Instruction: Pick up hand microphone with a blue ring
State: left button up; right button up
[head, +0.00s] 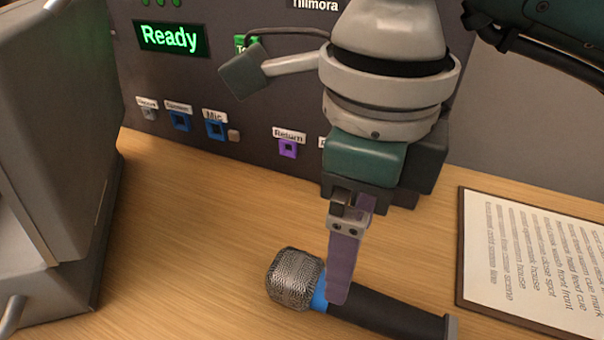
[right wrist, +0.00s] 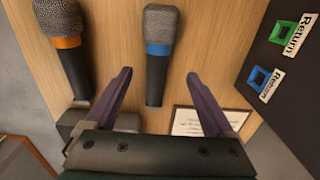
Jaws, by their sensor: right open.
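The microphone with a blue ring (head: 385,311) lies on the wooden table in the head view, its silver mesh head at left and dark handle running to the lower right. It also shows in the right wrist view (right wrist: 157,75), in the middle between the fingers. My right gripper (head: 338,298) points down over it, the purple finger covering part of the ring and handle. In the right wrist view its two purple fingers (right wrist: 160,73) are apart with nothing gripped. I cannot tell whether they touch the microphone. My left gripper is not in view.
A microphone with an orange ring (right wrist: 67,42) lies at left in the right wrist view. A text sheet (head: 535,258) lies at right on the table. A grey box (head: 55,140) stands at left. Behind is a dark panel with a "Ready" display (head: 170,38) and coloured sockets.

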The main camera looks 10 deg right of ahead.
aim_at(358, 302)
jog(key=f, duration=0.3)
jog(key=shift+s+a+f, duration=0.1)
jog(key=shift+a+f, duration=0.1)
jog(key=shift+f, duration=0.2)
notch_tip(358, 302, down, 6)
jog(key=shift+r+b, duration=0.15)
jog(key=shift+b, duration=0.2)
grip_shut()
